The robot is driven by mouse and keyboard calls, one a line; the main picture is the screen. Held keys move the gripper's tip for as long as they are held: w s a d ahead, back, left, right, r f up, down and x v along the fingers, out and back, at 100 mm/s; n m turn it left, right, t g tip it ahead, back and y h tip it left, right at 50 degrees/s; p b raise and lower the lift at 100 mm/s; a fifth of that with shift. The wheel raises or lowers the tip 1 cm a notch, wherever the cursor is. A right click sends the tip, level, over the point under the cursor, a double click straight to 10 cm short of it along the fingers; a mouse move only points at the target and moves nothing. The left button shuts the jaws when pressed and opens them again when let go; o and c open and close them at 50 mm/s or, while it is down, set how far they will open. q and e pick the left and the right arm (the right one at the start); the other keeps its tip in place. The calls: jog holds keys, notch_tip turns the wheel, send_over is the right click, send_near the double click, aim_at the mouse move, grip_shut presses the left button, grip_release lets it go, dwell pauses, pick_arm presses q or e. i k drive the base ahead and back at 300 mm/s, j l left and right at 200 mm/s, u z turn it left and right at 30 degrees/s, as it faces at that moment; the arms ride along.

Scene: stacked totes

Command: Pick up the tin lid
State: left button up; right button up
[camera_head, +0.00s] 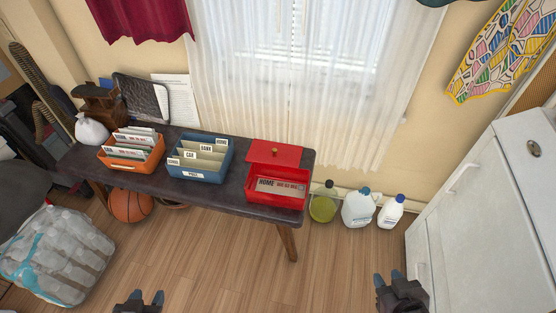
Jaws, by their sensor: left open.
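The front of the tin is uncovered and shows a label reading HOME and papers inside. My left gripper (146,296) is open at the bottom edge, in front of the table and far from the lid. My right gripper (388,277) is at the lower right, also away from the lid, with its fingers apart and nothing between them.
An orange file tote (133,166) and a blue file tote (196,172) stand on the table (225,198) left of the tin. Bottles (357,209) stand on the floor to its right. A white cabinet (470,210) is at the far right. The floor in front is clear.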

aim_at(259, 151)
jog(key=i+j+z, duration=0.1)
jog(key=i+j, duration=0.15)
jog(key=i+j+z, duration=0.15)
jog(key=j, duration=0.2)
jog(key=i+j+z, duration=0.1)
jog(key=i+j, duration=0.15)
jog(key=i+j+z, duration=0.1)
jog(key=j, duration=0.35)
jog(key=i+j+z, duration=0.15)
jog(key=i+j, duration=0.15)
jog(key=j, duration=0.1)
